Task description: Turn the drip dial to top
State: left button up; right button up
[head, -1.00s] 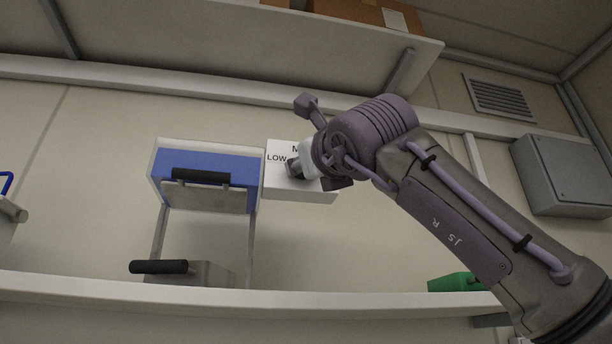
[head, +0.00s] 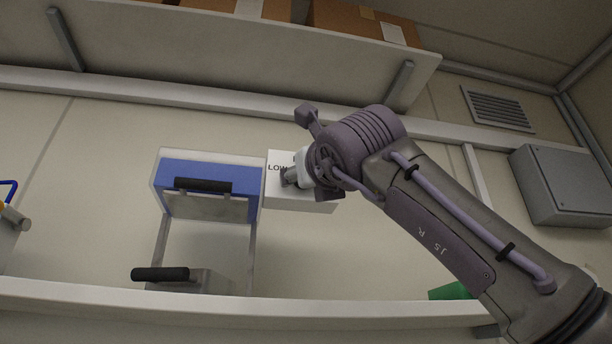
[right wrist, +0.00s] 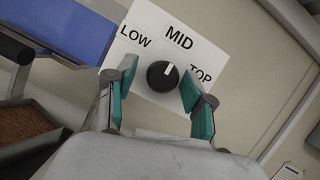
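The drip dial (right wrist: 162,75) is a round black knob with a white pointer mark, on a white panel (right wrist: 150,25) lettered LOW, MID and TOP. The mark points up, towards MID. In the right wrist view my right gripper (right wrist: 158,73) is open, with one teal-padded finger on each side of the dial and gaps visible between pads and knob. In the head view my right gripper (head: 290,177) is in front of the panel (head: 300,203) and hides the dial and most of the lettering. My left gripper is not in view.
A blue-fronted unit with a black handle (head: 203,186) stands left of the panel. A lower black handle (head: 160,274) is below it. A shelf (head: 220,55) with cardboard boxes (head: 365,22) hangs above. The right wrist view shows a tray of brown soil (right wrist: 22,122) at left.

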jog(key=shift+s+d, duration=0.1)
jog(key=shift+s, duration=0.05)
jog(key=v, duration=1.1)
jog(key=shift+s+f, duration=0.25)
jog(key=shift+s, duration=0.05)
jog(key=shift+d, duration=0.1)
